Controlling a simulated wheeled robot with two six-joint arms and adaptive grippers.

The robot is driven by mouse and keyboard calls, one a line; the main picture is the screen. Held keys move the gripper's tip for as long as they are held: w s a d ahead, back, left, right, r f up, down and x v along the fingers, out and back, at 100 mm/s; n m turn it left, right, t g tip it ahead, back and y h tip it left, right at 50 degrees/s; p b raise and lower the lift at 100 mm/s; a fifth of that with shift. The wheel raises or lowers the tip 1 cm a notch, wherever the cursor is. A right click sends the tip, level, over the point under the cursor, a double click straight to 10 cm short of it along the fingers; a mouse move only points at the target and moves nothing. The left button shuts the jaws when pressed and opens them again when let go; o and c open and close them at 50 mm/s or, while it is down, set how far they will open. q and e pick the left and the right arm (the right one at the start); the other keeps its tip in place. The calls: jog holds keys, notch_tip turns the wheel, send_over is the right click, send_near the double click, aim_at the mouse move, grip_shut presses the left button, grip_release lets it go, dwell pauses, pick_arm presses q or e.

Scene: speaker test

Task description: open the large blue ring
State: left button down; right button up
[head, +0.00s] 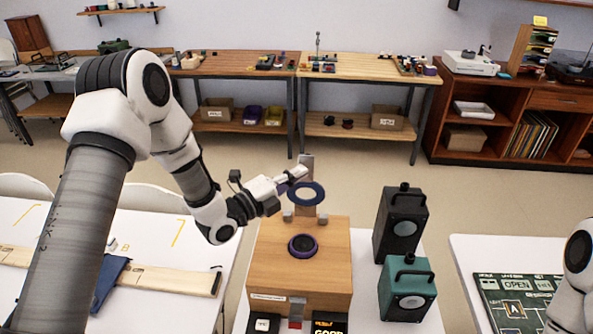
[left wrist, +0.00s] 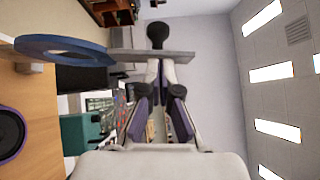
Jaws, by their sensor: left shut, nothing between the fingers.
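The large blue ring (head: 305,194) stands raised, roughly upright, above the back of a wooden speaker box (head: 262,262). Small grey blocks (head: 288,216) sit at its foot. In the left wrist view the ring (left wrist: 62,47) is at the upper left, and a grey bar (left wrist: 188,57) with a black knob (left wrist: 158,30) runs on from it. The purple-rimmed round driver (head: 303,246) on the box top is uncovered. My left gripper (head: 297,176) is shut and empty, beside the ring's upper part and the bar; contact cannot be told. My right gripper is out of view.
A black speaker (head: 401,222) and a teal speaker (head: 407,291) stand right of the box. A white table with a wooden plank (head: 165,277) and blue cloth (head: 108,281) is at left. A board reading OPEN (head: 516,286) lies at right. Floor behind is free.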

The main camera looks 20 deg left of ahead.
pick_arm(q)
jog(key=shift+d, duration=0.15)
jog(key=shift+w+r, duration=0.1)
jog(key=w+a+n+g+y, duration=0.1)
jog(key=w+a+n, duration=0.1)
jog(key=w, duration=0.4)
jog(key=shift+w+r+g, duration=0.25)
jog(key=shift+w+g, duration=0.1)
jog(key=shift+g, duration=0.05)
jog(key=shift+s+r, duration=0.1)
